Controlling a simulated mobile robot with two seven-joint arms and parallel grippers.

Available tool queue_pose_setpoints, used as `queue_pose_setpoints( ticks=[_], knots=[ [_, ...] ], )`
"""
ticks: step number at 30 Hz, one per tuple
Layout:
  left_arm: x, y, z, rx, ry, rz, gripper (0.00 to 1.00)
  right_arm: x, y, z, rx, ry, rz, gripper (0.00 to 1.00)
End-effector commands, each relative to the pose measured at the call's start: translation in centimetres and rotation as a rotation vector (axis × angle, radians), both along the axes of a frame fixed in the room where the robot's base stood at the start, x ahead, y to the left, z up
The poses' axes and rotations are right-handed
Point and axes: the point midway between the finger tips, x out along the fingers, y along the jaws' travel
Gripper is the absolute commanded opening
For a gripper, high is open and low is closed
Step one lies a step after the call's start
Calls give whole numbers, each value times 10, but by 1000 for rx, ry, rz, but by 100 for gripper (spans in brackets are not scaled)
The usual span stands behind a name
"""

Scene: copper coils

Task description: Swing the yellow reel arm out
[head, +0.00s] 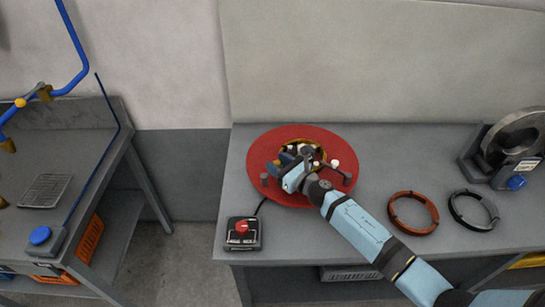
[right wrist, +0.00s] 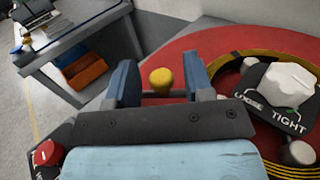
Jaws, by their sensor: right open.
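The red reel disc (head: 343,148) lies on the grey bench, with dark arms and pale knobs around its hub. My right gripper (head: 287,160) is over the left part of the hub and hides some of it. In the right wrist view my right gripper (right wrist: 160,82) is open. A yellow knob (right wrist: 160,79) of the reel arm shows between its two blue fingers, with gaps on both sides. A black piece with a white knob (right wrist: 288,82), marked LOOSE and TIGHT, is to the right. My left gripper is not in view.
A control box with a red button (head: 242,230) stands at the bench's front left. A copper coil (head: 396,222) and a black coil (head: 456,212) lie to the right, near a grey machine (head: 475,168). Another table (head: 95,120) stands left across a gap.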

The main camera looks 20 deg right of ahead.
Motion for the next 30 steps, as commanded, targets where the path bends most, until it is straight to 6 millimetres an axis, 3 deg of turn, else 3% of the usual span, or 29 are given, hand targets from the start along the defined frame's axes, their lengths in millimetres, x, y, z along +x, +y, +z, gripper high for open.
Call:
queue_pose_setpoints(
  ticks=[6,16,22,30],
  knots=[
    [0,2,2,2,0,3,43,19,10,0,1,0,-1,47],
    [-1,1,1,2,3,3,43,21,11,0,1,0,0,47],
    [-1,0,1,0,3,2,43,21,11,0,1,0,-1,1],
    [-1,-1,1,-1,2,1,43,20,11,-1,1,2,-11,0]
  ],
)
